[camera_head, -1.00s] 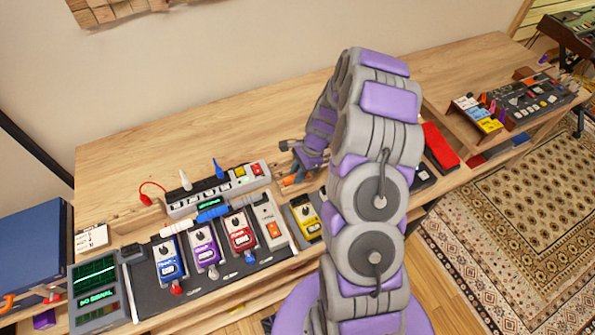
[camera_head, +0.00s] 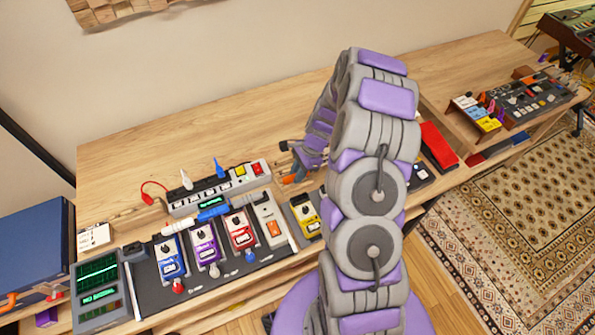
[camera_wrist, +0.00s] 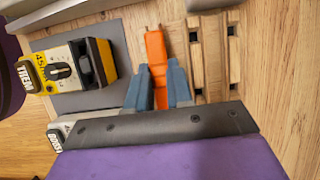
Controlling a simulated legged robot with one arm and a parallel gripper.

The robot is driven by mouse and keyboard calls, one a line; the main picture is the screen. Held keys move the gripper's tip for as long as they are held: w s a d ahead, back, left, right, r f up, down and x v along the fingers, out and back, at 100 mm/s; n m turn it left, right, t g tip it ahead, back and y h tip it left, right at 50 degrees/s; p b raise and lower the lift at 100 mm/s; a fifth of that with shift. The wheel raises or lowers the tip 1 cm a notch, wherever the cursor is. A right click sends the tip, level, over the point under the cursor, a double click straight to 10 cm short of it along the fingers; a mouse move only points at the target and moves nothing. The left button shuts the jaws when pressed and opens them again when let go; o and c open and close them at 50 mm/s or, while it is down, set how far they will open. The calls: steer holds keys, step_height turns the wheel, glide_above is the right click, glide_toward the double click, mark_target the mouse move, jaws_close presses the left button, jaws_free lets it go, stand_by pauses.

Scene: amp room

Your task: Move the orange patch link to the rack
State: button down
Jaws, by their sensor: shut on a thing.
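The orange patch link (camera_wrist: 156,50) is a slim two-pronged piece between the blue-grey fingers of my gripper (camera_wrist: 157,78) in the wrist view. My gripper is shut on it, and its prongs point away from me. In the head view, my gripper (camera_head: 303,163) is low over the wooden bench behind the yellow pedal, with a bit of orange at its tip. A wooden slotted piece (camera_wrist: 209,55) with dark slots lies just right of the link in the wrist view. I cannot tell whether this is the rack. My arm hides the bench behind it.
A yellow pedal (camera_head: 306,217) stands left of the link. A dark board with blue, purple and red pedals (camera_head: 240,235) and a grey power strip (camera_head: 220,188) are further left. A red pedal (camera_head: 438,143) and a mixer (camera_head: 530,101) are right. The rear bench is largely clear.

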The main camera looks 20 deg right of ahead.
steer(key=c, duration=0.5)
jaws_free()
steer(key=shift+r, duration=0.1)
stand_by(0.3)
steer(key=shift+r+p, duration=2.5)
steer(key=shift+r, duration=0.95)
